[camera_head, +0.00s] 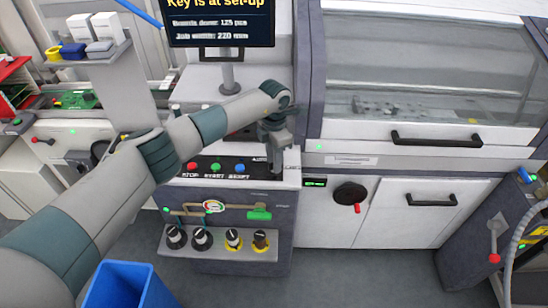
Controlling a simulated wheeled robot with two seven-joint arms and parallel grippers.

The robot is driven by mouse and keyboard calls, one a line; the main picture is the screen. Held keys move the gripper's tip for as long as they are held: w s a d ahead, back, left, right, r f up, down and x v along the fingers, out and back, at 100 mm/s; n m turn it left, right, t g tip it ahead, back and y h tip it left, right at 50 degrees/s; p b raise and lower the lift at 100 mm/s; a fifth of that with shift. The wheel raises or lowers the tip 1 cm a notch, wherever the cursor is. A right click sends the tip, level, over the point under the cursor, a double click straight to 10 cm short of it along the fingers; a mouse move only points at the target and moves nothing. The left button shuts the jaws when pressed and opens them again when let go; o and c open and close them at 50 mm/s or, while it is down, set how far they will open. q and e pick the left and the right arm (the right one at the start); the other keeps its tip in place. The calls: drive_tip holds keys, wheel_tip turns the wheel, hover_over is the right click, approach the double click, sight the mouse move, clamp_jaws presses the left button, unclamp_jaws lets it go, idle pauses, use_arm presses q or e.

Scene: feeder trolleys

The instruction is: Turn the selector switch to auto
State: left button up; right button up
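My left arm reaches in from the left, and its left gripper (277,165) points down at the right end of the button panel (215,169). A small dark label, too small to read surely, shows just left of the fingers. The selector switch itself is not visible; the gripper may hide it. I cannot tell whether the fingers are open, shut or touching anything. The screen (220,22) above reads "Key is at set-up". My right gripper is not in view.
Red (188,168), green (215,167) and blue (240,169) buttons sit left of the gripper. Below is a shelf (215,250) with several round fittings. A black knob with a red handle (350,194) is on the right machine. A blue bin (125,285) stands at the front.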

use_arm(q)
clamp_jaws()
